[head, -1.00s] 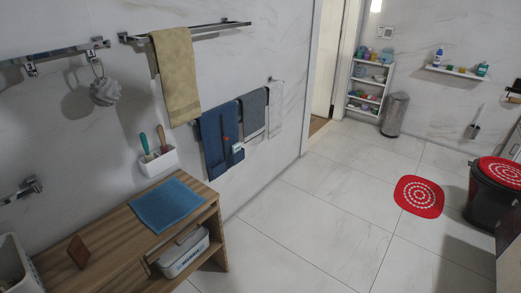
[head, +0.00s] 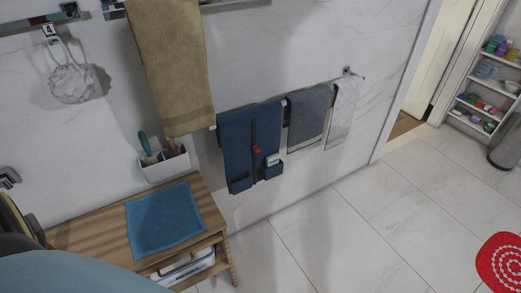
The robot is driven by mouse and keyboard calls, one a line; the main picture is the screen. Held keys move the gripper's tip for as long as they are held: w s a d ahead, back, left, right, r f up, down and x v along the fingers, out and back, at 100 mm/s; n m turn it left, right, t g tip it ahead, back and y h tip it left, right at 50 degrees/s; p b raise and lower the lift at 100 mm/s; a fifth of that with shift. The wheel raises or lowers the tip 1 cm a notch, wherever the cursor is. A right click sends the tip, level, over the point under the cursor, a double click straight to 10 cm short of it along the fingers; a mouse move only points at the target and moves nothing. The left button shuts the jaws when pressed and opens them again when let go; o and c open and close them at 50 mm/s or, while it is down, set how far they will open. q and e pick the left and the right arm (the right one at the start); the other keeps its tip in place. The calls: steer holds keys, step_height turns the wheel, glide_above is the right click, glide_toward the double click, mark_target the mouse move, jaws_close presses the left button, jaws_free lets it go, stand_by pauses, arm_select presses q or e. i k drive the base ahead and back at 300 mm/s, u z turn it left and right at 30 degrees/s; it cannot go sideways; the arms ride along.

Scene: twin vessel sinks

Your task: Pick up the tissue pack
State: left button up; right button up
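A small pale packet (head: 272,160) sits in a pocket on the right side of the blue hanging organizer (head: 236,150) on the wall. It may be the tissue pack, but it is too small to tell for certain. The organizer has another pocket at its lower left and a dark strip with a red spot down its middle. Neither of my grippers shows in the head view.
A wooden bench (head: 105,232) bears a folded blue cloth (head: 163,221), with a white bin (head: 188,270) below. A white holder (head: 165,164), tan towel (head: 172,70) and grey towel (head: 308,112) hang nearby. The tiled floor (head: 330,235) before the organizer is clear.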

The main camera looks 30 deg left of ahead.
mark_target(272, 161)
steer(key=u, duration=0.95)
steer(key=i, duration=0.85)
steer(key=u, duration=0.95)
